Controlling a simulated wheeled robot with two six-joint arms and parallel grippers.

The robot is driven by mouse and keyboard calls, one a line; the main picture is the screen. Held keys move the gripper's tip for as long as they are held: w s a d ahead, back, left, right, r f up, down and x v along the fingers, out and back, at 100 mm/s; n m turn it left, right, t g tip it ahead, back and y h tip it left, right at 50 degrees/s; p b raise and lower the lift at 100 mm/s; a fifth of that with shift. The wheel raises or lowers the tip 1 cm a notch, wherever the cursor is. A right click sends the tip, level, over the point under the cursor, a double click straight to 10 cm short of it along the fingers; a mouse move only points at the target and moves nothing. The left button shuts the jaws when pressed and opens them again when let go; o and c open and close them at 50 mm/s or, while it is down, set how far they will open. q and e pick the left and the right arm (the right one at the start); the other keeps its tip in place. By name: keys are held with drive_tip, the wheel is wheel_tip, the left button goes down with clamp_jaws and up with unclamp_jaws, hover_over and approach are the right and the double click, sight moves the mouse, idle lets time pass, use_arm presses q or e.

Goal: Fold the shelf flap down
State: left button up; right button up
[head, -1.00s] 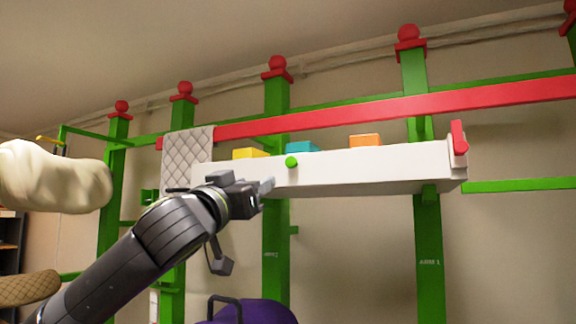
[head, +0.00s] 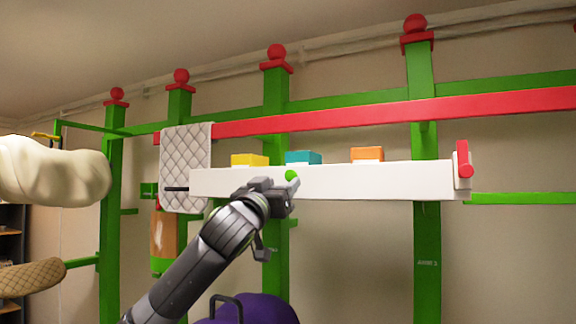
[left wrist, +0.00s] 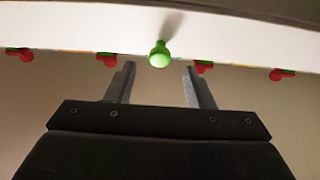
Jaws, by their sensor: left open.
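The shelf flap (head: 345,183) is a long white panel standing upright along the front of the shelf. A round green knob (head: 291,176) sticks out from its face, left of the middle. My left gripper (head: 293,184) is open with its fingertips at the knob in the head view. In the left wrist view the knob (left wrist: 159,57) shows centred between the tips of the two spread fingers (left wrist: 158,69), with a gap on each side. The flap (left wrist: 100,35) runs across the top there. My right gripper is not in view.
Yellow (head: 250,160), teal (head: 303,158) and orange (head: 367,154) blocks show above the flap. A red peg (head: 463,160) is at its right end. A quilted pad (head: 186,150) hangs at its left. A red rail (head: 480,107) crosses above. A purple object (head: 262,309) is below.

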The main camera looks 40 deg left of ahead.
sight(290, 177)
use_arm(q)
drive_tip(key=p+x, duration=0.2)
drive_tip(key=x, duration=0.1)
drive_tip(key=shift+w+r, duration=0.2)
drive_tip(key=shift+w+a+r+p, duration=0.1)
drive_tip(key=shift+w+a+p, duration=0.1)
drive_tip(key=shift+w+p, duration=0.3)
clamp_jaws()
